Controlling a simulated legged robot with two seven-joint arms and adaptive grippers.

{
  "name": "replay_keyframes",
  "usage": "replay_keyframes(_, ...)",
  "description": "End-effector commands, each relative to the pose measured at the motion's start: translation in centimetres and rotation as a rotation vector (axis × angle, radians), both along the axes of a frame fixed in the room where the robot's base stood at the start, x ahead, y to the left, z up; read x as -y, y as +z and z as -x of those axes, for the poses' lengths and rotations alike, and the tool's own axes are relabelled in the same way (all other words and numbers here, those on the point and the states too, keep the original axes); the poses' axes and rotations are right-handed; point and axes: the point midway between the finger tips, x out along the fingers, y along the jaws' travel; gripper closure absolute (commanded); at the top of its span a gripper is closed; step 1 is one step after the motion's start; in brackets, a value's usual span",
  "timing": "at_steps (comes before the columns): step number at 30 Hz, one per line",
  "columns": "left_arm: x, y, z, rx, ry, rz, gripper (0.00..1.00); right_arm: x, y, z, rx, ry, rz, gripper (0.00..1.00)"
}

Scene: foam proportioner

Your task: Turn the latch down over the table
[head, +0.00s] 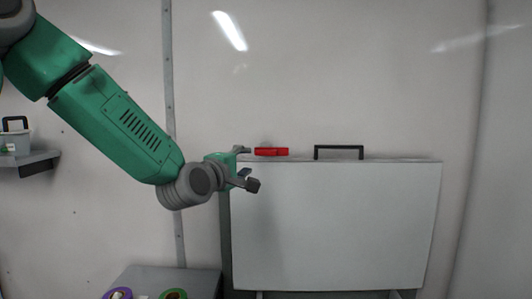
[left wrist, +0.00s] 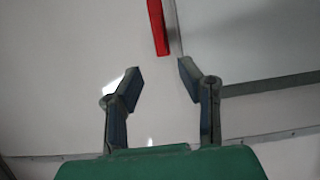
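The red latch (head: 271,152) lies level on the wall, just above the top edge of the white table panel (head: 340,225), near its left end. The panel hangs upright, folded against the wall. My left gripper (head: 248,168) is at the panel's upper left corner, just left of the latch. In the left wrist view the gripper (left wrist: 161,73) is open, with nothing between its fingers. The red latch (left wrist: 158,27) shows there ahead of the fingertips, apart from them. My right gripper is not in view.
A dark handle (head: 339,148) stands at the panel's top edge, right of the latch. A grey surface (head: 165,280) with purple and green rolls is at lower left. A shelf (head: 30,161) with a container is at far left. The wall above the latch is clear.

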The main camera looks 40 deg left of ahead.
Motion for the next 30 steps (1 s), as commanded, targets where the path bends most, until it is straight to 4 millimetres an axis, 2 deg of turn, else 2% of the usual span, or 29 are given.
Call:
replay_keyframes(12,-1.9,0.0,-8.1,-0.004,-0.001,-0.005,0.67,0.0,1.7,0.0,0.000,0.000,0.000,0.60)
replay_keyframes(18,-2.6,0.0,-11.1,-0.003,-0.002,-0.004,0.67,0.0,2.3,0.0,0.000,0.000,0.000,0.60)
replay_keyframes(24,-2.8,-0.1,-12.2,-0.002,-0.003,-0.005,0.67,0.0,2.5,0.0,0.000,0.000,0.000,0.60)
replay_keyframes(30,-2.8,-0.1,-12.3,-0.002,-0.003,-0.004,0.67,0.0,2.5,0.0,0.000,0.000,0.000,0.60)
